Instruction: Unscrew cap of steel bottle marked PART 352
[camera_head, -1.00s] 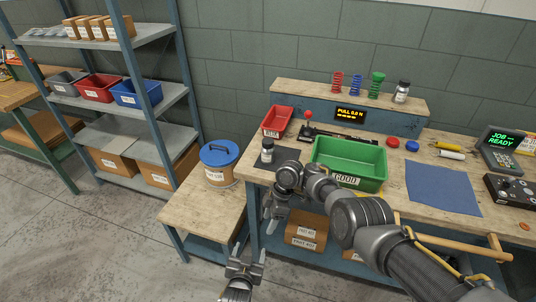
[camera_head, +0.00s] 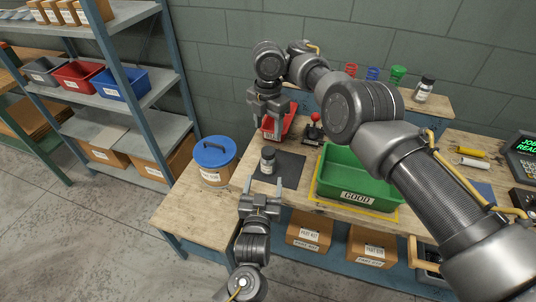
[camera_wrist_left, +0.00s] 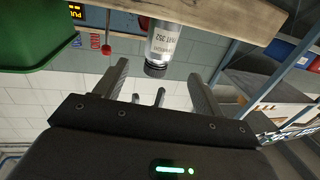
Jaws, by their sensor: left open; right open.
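The steel bottle (camera_head: 268,161) with a dark cap stands upright on a dark mat (camera_head: 288,167) near the workbench's left front edge. It shows upside down in the left wrist view, with its PART 352 label (camera_wrist_left: 165,41) legible and its cap (camera_wrist_left: 155,70) towards the fingers. My left gripper (camera_head: 262,184) is open and empty in front of the bottle, its fingers pointing at it. My right gripper (camera_head: 266,126) is open and empty, pointing down above and behind the bottle, near the red bin. Neither gripper appears to touch the bottle.
A green GOOD bin (camera_head: 357,196) stands right of the mat. A red bin (camera_head: 288,128) is behind it, beside a red-knobbed lever (camera_head: 314,125). A blue-lidded bucket (camera_head: 215,160) stands on the lower table at left. Another bottle (camera_head: 424,90) sits on the back shelf.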

